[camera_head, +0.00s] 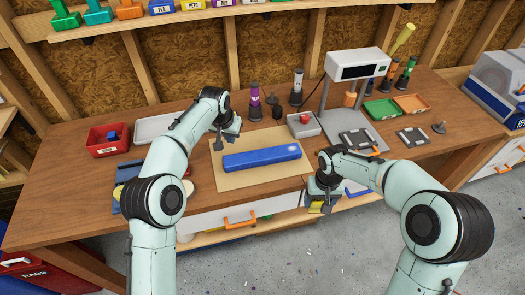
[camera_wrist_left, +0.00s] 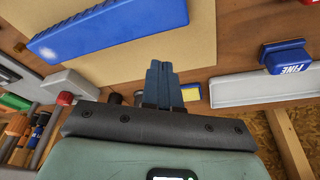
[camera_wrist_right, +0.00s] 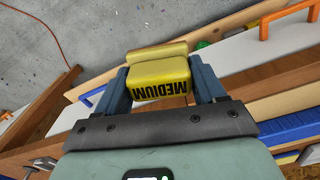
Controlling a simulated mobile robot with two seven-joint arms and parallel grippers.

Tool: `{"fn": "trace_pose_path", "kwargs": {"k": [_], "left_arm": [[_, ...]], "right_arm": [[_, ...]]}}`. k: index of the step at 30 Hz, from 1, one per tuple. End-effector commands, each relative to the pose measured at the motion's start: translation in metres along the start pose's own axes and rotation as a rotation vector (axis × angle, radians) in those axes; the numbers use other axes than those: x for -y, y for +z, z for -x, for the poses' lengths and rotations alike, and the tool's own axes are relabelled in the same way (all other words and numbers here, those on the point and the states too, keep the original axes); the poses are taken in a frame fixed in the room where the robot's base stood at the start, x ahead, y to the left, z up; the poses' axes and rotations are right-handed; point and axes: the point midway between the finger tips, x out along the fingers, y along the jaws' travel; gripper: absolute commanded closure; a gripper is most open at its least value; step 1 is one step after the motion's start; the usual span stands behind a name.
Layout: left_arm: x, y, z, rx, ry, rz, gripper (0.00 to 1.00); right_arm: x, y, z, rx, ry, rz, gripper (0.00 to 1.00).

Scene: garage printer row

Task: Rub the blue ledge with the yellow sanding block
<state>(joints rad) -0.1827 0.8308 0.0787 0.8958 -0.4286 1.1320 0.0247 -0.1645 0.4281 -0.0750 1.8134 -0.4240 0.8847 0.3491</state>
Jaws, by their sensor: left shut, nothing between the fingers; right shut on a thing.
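The blue ledge (camera_head: 261,158) is a long blue bar lying on a tan board on the workbench. It also shows at the upper left of the left wrist view (camera_wrist_left: 110,28). The yellow sanding block (camera_wrist_right: 160,72), marked MEDIUM, is between the fingers of my right gripper (camera_wrist_right: 160,82), which is shut on it. In the head view this gripper (camera_head: 326,203) is at the bench's front edge, right of and nearer than the ledge, apart from it. My left gripper (camera_wrist_left: 162,78) is shut and empty; in the head view (camera_head: 218,142) it is over the board's back left, beside the ledge.
A red bin (camera_head: 108,139) and a pale tray (camera_head: 157,126) stand at left. A blue block marked FINE (camera_wrist_left: 286,57) shows in the left wrist view. A grey stand with a display (camera_head: 357,65), bottles and small trays stand behind and right. An orange-handled drawer (camera_head: 240,218) is below.

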Motion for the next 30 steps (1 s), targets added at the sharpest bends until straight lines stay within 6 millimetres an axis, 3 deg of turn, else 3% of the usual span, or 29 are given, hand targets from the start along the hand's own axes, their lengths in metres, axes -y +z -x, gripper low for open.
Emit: {"fn": "trace_pose_path", "kwargs": {"k": [13, 30], "left_arm": [[-0.001, 0.016, -0.044, 0.005, 0.003, 0.001, 1.0], [0.0, 0.015, -0.046, 0.001, 0.001, 0.001, 1.0]], "right_arm": [[0.0, 0.019, -0.031, 0.029, 0.0, 0.0, 0.59], [0.0, 0.019, -0.031, 0.03, 0.0, 0.0, 0.59]]}}
